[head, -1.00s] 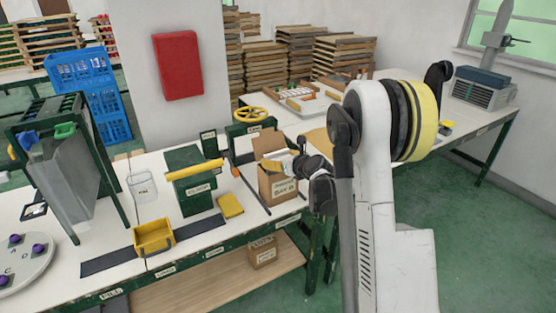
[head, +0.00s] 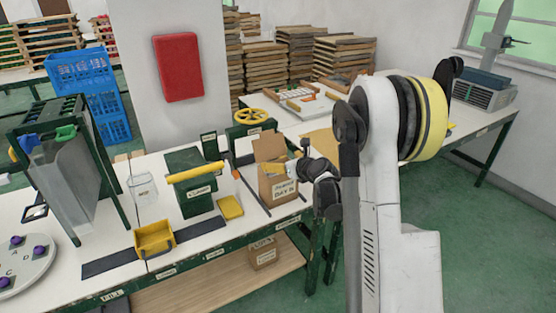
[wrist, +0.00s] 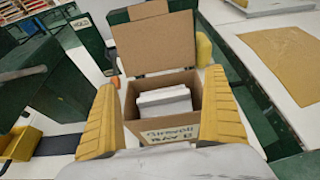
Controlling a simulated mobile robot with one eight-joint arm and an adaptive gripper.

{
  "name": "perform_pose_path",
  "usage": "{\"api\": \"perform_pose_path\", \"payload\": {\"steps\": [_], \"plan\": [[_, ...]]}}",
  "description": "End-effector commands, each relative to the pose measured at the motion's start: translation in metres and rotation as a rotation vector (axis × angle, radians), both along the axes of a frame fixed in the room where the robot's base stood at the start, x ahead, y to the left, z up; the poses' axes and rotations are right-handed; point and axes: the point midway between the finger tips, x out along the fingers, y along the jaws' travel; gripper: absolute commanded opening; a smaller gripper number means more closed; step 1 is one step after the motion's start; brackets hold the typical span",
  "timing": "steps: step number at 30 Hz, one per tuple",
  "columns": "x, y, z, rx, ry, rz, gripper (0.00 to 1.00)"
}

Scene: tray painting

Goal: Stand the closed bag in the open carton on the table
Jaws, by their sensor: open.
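The open brown carton (head: 277,190) stands on the table (head: 217,262) with its back flap raised. In the wrist view the carton (wrist: 155,45) lies ahead between my fingers. A white bag (wrist: 165,101) is inside it, apparently upright, its folded top showing below the rim; its lower part is hidden. In the head view the bag cannot be made out. My gripper (wrist: 162,85) is open, with its yellow fingers apart on either side of the carton in the picture and nothing between their tips. In the head view my gripper (head: 284,168) is at the carton's upper front.
A yellow bin (head: 154,238) is further left. A yellow handwheel (head: 251,116) is behind. A tan sheet (wrist: 284,61) lies on the table to the right.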

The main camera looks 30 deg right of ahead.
Motion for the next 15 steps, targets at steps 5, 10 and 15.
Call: {"api": "perform_pose_path", "payload": {"steps": [5,10,15], "plan": [[-0.042,-0.002,0.020,0.001,0.000,-0.003,1.00],[-0.073,-0.003,0.031,0.001,0.000,-0.002,1.00],[-0.089,-0.003,0.038,0.004,-0.004,-0.003,1.00]]}}
